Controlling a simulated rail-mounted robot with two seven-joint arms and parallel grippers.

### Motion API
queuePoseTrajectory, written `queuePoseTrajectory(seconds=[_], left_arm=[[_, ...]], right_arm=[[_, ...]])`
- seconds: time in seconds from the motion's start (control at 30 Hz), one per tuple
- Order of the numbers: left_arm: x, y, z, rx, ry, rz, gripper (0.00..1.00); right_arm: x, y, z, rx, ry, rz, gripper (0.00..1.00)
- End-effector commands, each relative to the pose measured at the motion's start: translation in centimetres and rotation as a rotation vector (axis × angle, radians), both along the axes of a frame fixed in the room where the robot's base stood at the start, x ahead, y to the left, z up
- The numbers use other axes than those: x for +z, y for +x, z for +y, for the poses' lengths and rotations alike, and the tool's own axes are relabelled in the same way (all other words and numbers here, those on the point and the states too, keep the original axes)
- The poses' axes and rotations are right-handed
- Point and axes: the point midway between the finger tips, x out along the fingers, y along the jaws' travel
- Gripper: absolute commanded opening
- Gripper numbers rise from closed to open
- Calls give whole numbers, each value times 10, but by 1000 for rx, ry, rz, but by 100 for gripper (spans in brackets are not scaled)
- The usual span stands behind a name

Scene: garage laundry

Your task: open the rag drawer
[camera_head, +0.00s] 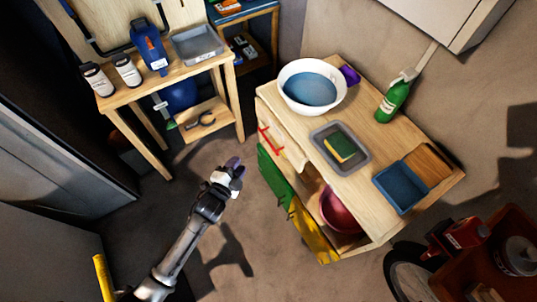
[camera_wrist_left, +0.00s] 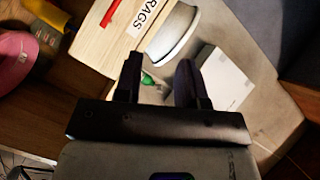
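The rag drawer (camera_head: 284,146) is in the side of the wooden counter in the head view. It has a red bar handle (camera_head: 270,142) and appears shut. In the left wrist view the drawer front (camera_wrist_left: 108,40) shows a "RAGS" label (camera_wrist_left: 147,12) and part of the red handle (camera_wrist_left: 111,12) at the top. My left gripper (camera_head: 236,168) is in front of the counter, left of and a little below the handle, apart from it. Its fingers (camera_wrist_left: 158,85) are spread with nothing between them. My right gripper is not in view.
On the counter (camera_head: 375,150) are a white basin (camera_head: 312,86), a green bottle (camera_head: 392,101), a grey tray (camera_head: 341,148) with a sponge, and a blue bin (camera_head: 400,187). Green (camera_head: 275,176) and yellow (camera_head: 312,237) cloths hang below. A workbench (camera_head: 165,85) stands left; floor between is clear.

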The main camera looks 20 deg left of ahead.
Motion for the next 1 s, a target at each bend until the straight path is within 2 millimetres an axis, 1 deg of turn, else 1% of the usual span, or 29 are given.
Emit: queuePoseTrajectory(seconds=[0.03,0.1,0.2,0.3,0.4,0.53,0.67,0.77,0.87,1.0], left_arm=[[-35,9,0,-22,38,-45,37],[-52,18,-1,-52,91,-110,37],[-75,29,-2,-90,159,-193,37],[-92,36,-4,-121,216,-264,37],[-105,42,-5,-145,261,-317,37],[-115,46,-6,-164,298,-365,37],[-118,50,-8,-173,316,-390,37],[-118,58,-10,-176,321,-398,37],[-114,71,-14,-177,321,-401,37],[-111,97,-21,-176,320,-400,37]], right_arm=[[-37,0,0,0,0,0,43],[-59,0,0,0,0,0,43],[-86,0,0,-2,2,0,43],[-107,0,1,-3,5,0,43],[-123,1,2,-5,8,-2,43],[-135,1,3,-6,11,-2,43],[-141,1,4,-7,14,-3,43],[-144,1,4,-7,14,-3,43],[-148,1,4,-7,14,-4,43],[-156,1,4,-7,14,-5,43]])
